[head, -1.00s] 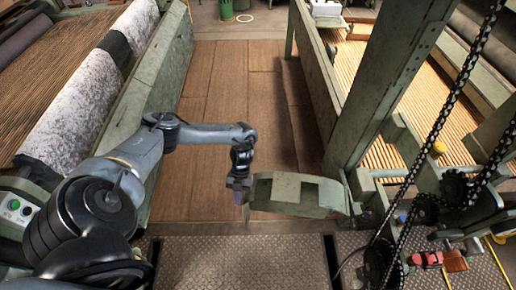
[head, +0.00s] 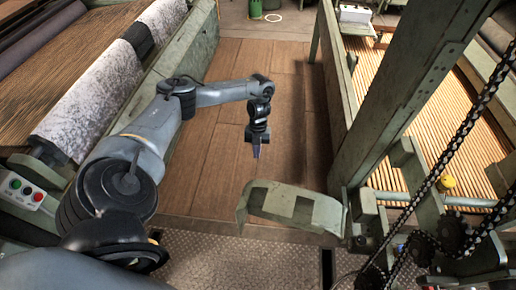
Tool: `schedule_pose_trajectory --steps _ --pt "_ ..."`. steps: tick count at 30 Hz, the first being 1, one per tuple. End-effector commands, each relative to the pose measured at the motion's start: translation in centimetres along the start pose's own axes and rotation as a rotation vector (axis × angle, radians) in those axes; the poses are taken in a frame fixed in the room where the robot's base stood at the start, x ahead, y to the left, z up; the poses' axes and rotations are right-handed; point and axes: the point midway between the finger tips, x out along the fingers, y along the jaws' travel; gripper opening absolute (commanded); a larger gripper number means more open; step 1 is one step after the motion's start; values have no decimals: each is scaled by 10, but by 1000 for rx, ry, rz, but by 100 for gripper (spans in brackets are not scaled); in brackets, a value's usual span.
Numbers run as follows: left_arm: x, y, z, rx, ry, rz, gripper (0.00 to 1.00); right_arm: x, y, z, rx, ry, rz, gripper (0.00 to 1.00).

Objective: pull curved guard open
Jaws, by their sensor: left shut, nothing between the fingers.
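The curved guard (head: 318,213) is a pale green curved metal plate in the head view, low and right of centre. Its right end meets the green machine frame, and its left end curves down and stands out over the walkway. My left gripper (head: 256,152) hangs above and behind the guard's left part, pointing down. It is shut and empty, with a visible gap between it and the guard. My right gripper is not in view.
A green post (head: 412,85) and hanging chains (head: 455,150) stand right of the guard. A control box with buttons (head: 22,190) is at the left edge. A yellow knob (head: 446,183) sits at right. The wooden walkway (head: 210,165) is clear. Metal tread plate (head: 225,258) lies in front.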

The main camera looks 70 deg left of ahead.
Motion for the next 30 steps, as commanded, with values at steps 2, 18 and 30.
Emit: schedule_pose_trajectory --steps 2,18,30 --pt "17 1 -1 -1 3 3 0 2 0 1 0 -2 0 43" --pt "69 0 -31 2 0 1 0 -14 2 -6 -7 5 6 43" --pt "72 0 -36 -1 -1 0 0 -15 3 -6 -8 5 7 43"
